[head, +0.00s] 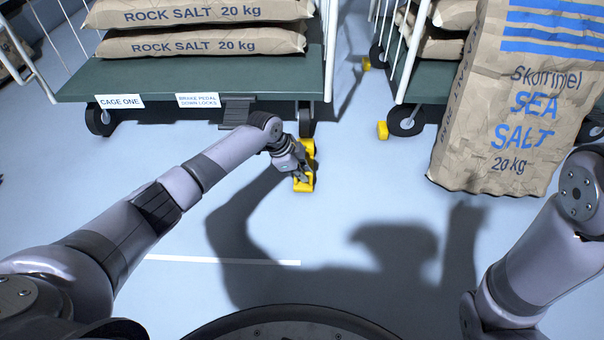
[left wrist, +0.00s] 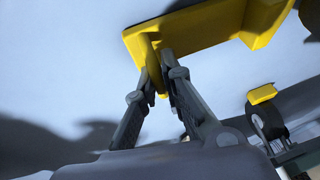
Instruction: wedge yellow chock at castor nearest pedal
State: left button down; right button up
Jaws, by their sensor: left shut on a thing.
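The yellow chock (head: 308,150) is on the floor just in front of the castor (head: 306,124) at the right front corner of cage one. This castor is right of the brake pedal (head: 237,111). The chock's far end is close against the wheel; I cannot tell whether they touch. My left gripper (head: 301,178) is shut on the chock's near part. In the left wrist view, the fingers (left wrist: 160,85) pinch an upright yellow plate of the chock (left wrist: 205,25). My right gripper is out of view; only my right arm shows.
A second cage (head: 430,85) stands at the right, with a yellow chock (head: 382,130) beside its front castor (head: 406,120). A large sea salt sack (head: 515,110) stands in front of it.

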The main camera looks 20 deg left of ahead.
pick_arm(q)
jog(key=shift+w+a+f, duration=0.15)
jog(key=shift+w+a, duration=0.05)
jog(key=shift+w, duration=0.55)
jog(key=shift+w+a, duration=0.3)
jog(key=c, duration=1.7)
grip_release()
jog(key=shift+d+f, duration=0.1)
jog(key=shift+o, duration=0.3)
jog(key=shift+s, duration=0.1)
